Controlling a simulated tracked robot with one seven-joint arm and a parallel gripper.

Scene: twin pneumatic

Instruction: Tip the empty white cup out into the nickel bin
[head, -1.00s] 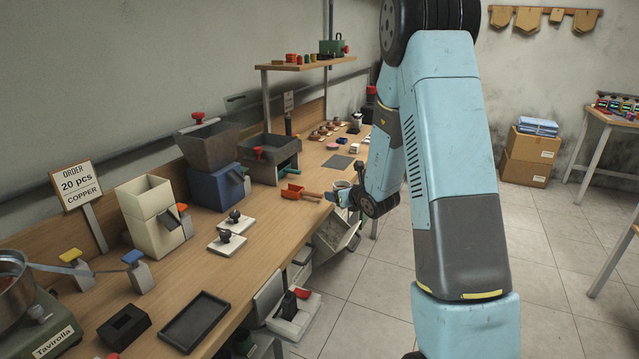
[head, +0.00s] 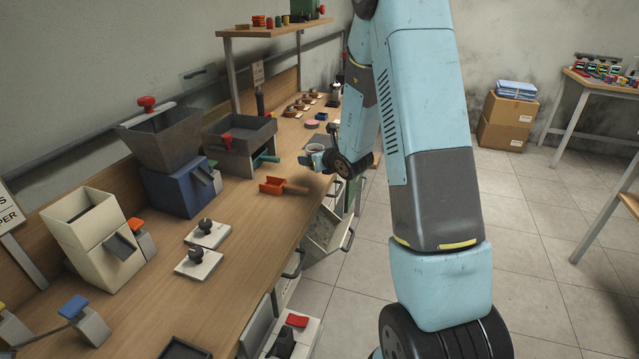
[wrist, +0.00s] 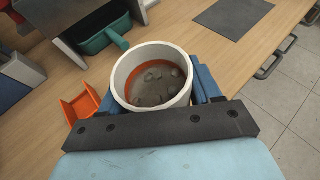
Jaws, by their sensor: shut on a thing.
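The white cup (wrist: 118,76) is upright in the wrist view, between the fingers of my gripper (wrist: 152,90), which is shut on it. Inside the cup I see a grey surface with several rounded grey lumps and an orange-red ring around it. In the head view the cup (head: 315,148) shows small beside my gripper (head: 318,159), over the right edge of the bench. Whether it is clear of the bench is hard to tell. No label names the nickel bin; a dark grey open tray on a stand (head: 240,132) and a grey hopper on a blue base (head: 165,137) stand left of the cup.
An orange scoop (head: 272,185) lies on the bench just left of my gripper. A green scoop (wrist: 104,40) sits under the dark tray. A beige hopper (head: 92,235) stands nearer. A flat grey mat (wrist: 232,17) lies beyond the cup. Open drawers jut below the bench edge.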

